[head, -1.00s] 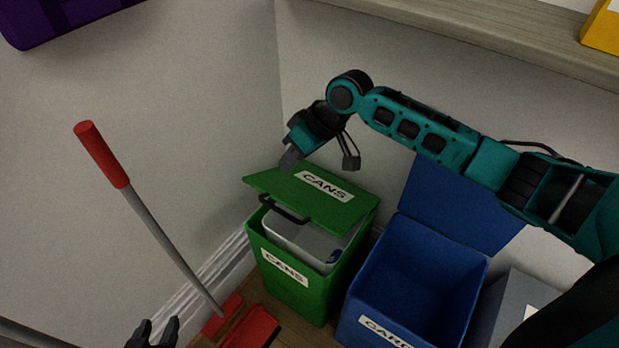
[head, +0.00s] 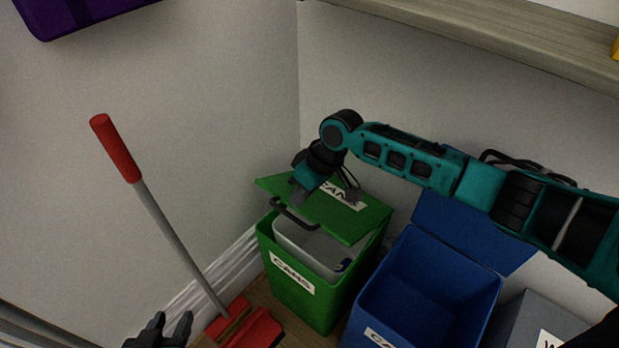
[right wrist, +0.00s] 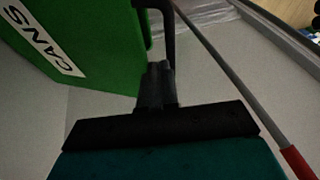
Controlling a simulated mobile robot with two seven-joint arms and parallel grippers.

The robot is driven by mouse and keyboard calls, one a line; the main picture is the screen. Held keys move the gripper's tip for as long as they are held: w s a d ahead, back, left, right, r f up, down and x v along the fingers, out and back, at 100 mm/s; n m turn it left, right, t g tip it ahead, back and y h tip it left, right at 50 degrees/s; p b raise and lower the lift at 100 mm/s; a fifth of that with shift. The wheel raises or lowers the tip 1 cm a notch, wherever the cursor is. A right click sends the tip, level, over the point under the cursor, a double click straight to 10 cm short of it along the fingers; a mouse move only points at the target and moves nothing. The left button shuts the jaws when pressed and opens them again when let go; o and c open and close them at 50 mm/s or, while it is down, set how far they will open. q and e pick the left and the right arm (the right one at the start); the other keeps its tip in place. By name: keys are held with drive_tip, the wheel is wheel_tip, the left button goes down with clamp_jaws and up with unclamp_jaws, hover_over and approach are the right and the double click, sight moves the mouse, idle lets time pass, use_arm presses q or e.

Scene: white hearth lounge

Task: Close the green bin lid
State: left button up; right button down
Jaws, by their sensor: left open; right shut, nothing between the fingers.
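The green bin (head: 304,296), labelled CANS, stands in the corner with a pale inner liner (head: 308,247) showing. Its green lid (head: 352,223) is partly open, tilted over the bin with a gap at the front; a dark handle (head: 294,216) is on its front edge. My right gripper (head: 297,195) is shut and empty, pointing down at the lid near the handle. In the right wrist view its fingers (right wrist: 157,80) are beside the lid (right wrist: 75,40) and close to the handle (right wrist: 168,35); I cannot tell whether they touch. My left gripper (head: 163,328) is open at the bottom edge.
A blue bin (head: 425,290) with its lid raised stands right of the green bin, and a grey bin (head: 530,322) beyond it. A red-handled broom (head: 175,235) and red dustpan (head: 258,330) are to the left. A wooden shelf (head: 480,40) runs above.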

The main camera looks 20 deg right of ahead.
use_arm(q)
drive_tip(key=shift+w, duration=0.1)
use_arm(e)
drive_tip(key=shift+s+a+f, duration=0.3)
drive_tip(key=shift+a+f, duration=0.15)
drive_tip(key=shift+f, duration=0.1)
use_arm(q)
drive_tip(key=shift+a, duration=0.1)
drive_tip(key=d+b, duration=0.1)
drive_tip(key=b, duration=0.1)
drive_tip(key=w+d+f+b, duration=0.1)
drive_tip(key=b, duration=0.1)
drive_tip(key=shift+f+h+b, duration=0.2)
drive_tip(key=shift+h+b, duration=0.1)
drive_tip(key=shift+b, duration=0.05)
use_arm(e)
drive_tip(key=s+a+f+h, duration=0.1)
drive_tip(key=s+a+f, duration=0.1)
drive_tip(key=f, duration=0.7)
drive_tip(key=s+a+f+t+h, duration=0.1)
drive_tip(key=a+f, duration=0.3)
drive_tip(key=f, duration=0.5)
drive_tip(key=shift+s+f+t, duration=0.2)
drive_tip(key=shift+s+t, duration=0.1)
drive_tip(key=shift+s, duration=0.35)
use_arm(q)
drive_tip(key=shift+s, duration=0.1)
use_arm(e)
drive_tip(key=shift+s, duration=0.1)
